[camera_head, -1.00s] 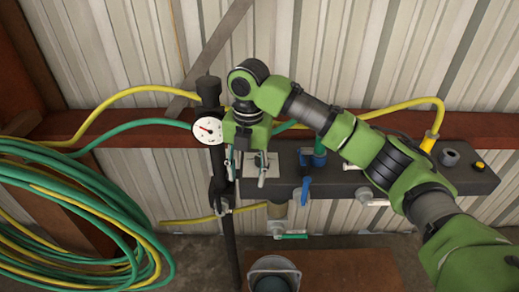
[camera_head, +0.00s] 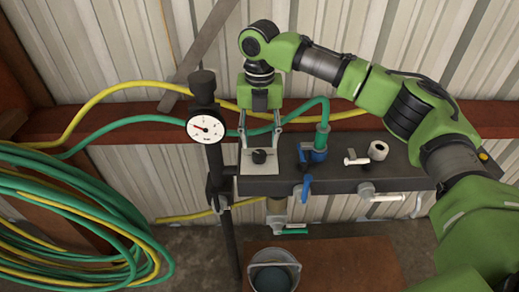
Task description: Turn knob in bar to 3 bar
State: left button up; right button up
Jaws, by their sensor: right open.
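A small black knob (camera_head: 259,156) sits on a pale square plate (camera_head: 246,168) at the left end of the dark bar. A round white gauge (camera_head: 205,128) with a red needle is on the dark upright post left of it. The needle points left and slightly up; the numbers are too small to read. A larger black cap or knob (camera_head: 202,82) tops the post. My right gripper (camera_head: 260,140) is open and empty, pointing down. Its fingers show either side of and just behind the black knob; I cannot tell the exact gap. My left gripper is out of view.
The dark bar (camera_head: 345,172) carries a blue valve (camera_head: 306,183), a white-handled valve (camera_head: 354,157) and a green hose (camera_head: 323,130). Coiled hoses (camera_head: 60,235) hang at left. A bucket (camera_head: 273,268) stands below.

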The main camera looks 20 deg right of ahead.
aim_at(259, 154)
jog(key=shift+w+f, duration=0.15)
jog(key=shift+f, duration=2.6)
jog(key=c, duration=1.1)
